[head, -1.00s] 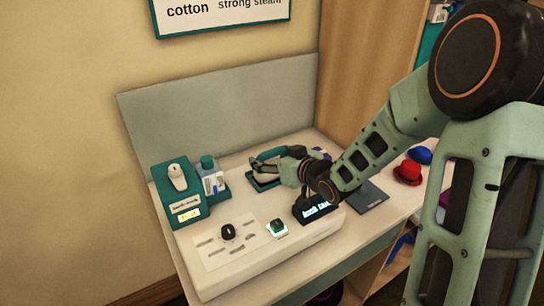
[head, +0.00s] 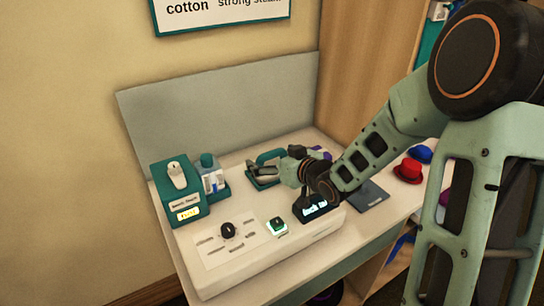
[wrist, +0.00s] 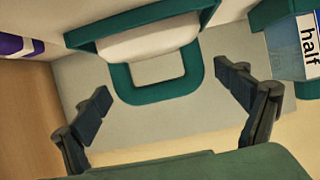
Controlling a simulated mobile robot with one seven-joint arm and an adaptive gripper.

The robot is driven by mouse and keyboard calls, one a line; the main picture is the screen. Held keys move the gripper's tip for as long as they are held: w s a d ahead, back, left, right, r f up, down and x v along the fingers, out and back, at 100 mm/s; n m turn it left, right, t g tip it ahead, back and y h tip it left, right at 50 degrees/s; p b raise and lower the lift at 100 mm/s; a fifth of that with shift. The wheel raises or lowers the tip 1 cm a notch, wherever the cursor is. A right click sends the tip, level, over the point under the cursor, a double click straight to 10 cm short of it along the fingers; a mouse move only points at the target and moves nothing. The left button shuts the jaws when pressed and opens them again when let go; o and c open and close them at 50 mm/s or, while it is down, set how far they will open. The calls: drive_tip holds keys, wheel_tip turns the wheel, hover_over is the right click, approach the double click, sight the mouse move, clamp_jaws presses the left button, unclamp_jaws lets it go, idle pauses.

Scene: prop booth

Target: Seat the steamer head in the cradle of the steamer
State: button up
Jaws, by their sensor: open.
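A teal unit (head: 160,195) with a small lit yellow display stands at the left of the counter. A white, rounded piece (head: 177,174) stands in its top; whether this is the steamer head is unclear. A white-bodied thing with a teal loop handle (head: 262,157) sits near the back panel; it also shows in the wrist view (wrist: 155,97). My gripper (wrist: 166,93) is open and empty, its fingers on either side of the loop and apart from it. In the head view my wrist partly hides this thing.
A bottle (head: 213,178) stands in a teal holder beside the unit. A red hat (head: 408,172) lies at right. A grey panel (head: 220,115) closes the back.

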drive_tip(key=v, duration=1.2)
idle(0.3)
